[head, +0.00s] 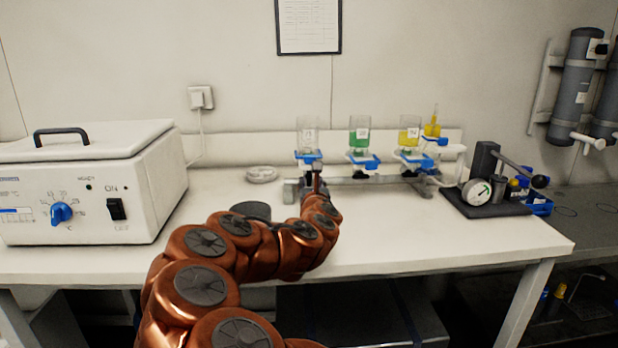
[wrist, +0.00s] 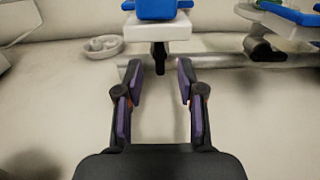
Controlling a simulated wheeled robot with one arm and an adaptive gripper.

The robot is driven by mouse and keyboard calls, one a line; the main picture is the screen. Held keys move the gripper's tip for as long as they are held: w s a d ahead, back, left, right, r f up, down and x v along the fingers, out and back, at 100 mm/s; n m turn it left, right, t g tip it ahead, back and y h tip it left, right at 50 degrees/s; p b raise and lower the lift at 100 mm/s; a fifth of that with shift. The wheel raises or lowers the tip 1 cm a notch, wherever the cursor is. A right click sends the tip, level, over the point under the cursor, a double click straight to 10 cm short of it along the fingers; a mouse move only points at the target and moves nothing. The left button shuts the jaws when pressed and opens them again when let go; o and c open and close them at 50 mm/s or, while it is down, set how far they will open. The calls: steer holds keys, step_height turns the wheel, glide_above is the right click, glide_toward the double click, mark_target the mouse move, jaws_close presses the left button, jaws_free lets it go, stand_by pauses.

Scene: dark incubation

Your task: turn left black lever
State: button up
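The left black lever (wrist: 159,58) hangs down below a white block with a blue part on top in the wrist view. My gripper (wrist: 160,80) is open, with one purple-padded finger on each side of the lever's lower end. Gaps show between both fingers and the lever; I cannot tell how deep it lies between them. In the head view my gripper (head: 317,182) is below the blue clamp (head: 309,157) of the leftmost, clear funnel (head: 308,132). The lever cannot be made out there, behind my arm.
A metal manifold rail (head: 372,181) runs right to stations with green (head: 359,135) and yellow (head: 409,134) liquid. A small round dish (head: 261,174) lies left of the rail. A white incubator (head: 90,185) stands at left, a gauge pump (head: 477,192) at right. The front bench is clear.

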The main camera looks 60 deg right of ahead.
mark_target(309, 175)
steer(key=shift+x, duration=2.7)
steer(key=shift+a, duration=0.1)
jaws_close()
